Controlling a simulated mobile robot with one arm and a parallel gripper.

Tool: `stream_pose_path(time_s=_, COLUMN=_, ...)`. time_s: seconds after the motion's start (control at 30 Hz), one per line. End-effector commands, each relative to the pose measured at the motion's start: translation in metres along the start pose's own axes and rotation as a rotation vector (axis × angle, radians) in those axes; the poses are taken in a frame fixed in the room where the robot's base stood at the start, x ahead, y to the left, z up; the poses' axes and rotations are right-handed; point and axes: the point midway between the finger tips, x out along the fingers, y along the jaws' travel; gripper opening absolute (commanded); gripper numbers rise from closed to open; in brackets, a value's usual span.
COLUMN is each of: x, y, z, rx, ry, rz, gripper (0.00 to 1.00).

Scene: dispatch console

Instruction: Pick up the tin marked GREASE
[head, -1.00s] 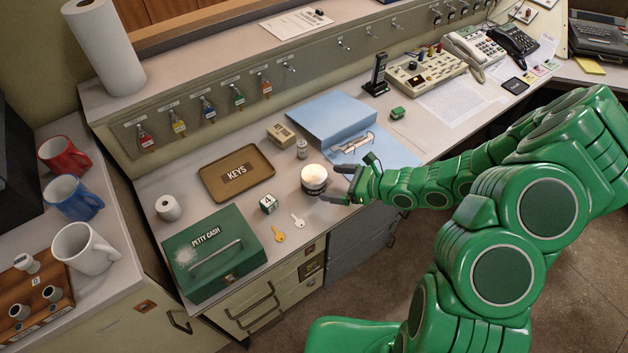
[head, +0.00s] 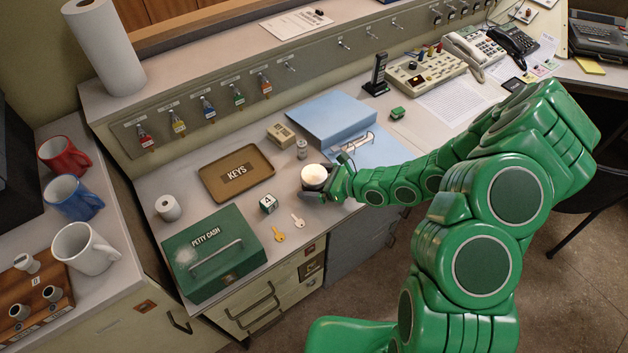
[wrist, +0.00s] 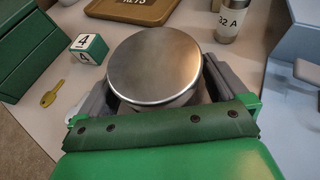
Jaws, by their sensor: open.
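A round tin with a bare metal lid (head: 314,174) stands upright on the desk, just in front of a small grey cylinder. In the wrist view the tin (wrist: 155,65) fills the middle, and its lid carries no visible marking. Its side is mostly hidden, so I cannot read a GREASE label. My gripper (head: 322,188) is open and low around the tin. In the wrist view one finger of my gripper (wrist: 160,88) is on each side of it; I cannot tell whether they touch it.
A numbered cube (head: 268,204), a brass key (head: 279,234) and a silver key (head: 298,220) lie left of the tin. The small grey cylinder (head: 302,149) and blue binder (head: 330,120) are behind. A green cash box (head: 215,255) and KEYS tray (head: 262,160) stand further left.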

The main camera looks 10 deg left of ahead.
Motion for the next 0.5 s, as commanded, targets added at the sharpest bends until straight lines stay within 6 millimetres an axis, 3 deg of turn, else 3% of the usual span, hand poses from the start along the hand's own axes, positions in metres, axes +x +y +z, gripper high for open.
stream_pose_path(time_s=0.23, x=0.0007, y=0.0001, z=0.0, rx=0.0, ry=0.0, rz=0.0, gripper=1.0)
stream_pose_path(time_s=0.5, x=0.0006, y=0.0, z=-0.0001, rx=0.0, ry=0.0, rz=0.0, gripper=0.6)
